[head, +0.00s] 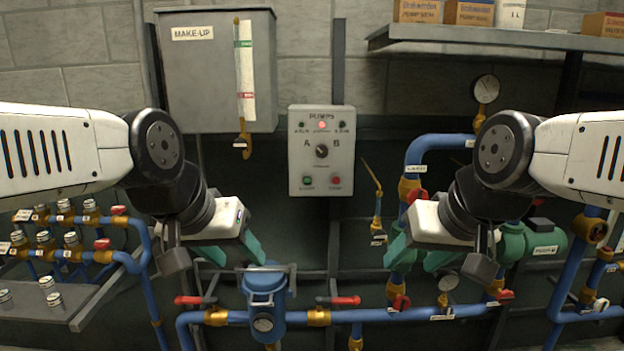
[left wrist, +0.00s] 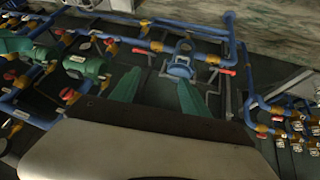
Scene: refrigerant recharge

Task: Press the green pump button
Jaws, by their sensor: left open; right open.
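The pump control box (head: 321,150) is a pale grey panel labelled PUMPS on the wall, in the middle of the head view. The green button (head: 307,181) is at its lower left and a red button (head: 335,181) at its lower right. My left gripper (head: 236,254) is open and empty, below and left of the box. My right gripper (head: 412,258) is open and empty, below and right of it. The left wrist view shows the left fingers (left wrist: 157,92) apart, with no button visible.
Blue pipes (head: 380,315) with red-handled valves and a blue strainer (head: 264,290) run below the box. The make-up tank (head: 217,70) hangs to its upper left. Green pumps (head: 530,242) stand at right. A shelf (head: 480,37) is at upper right. The space before the box is clear.

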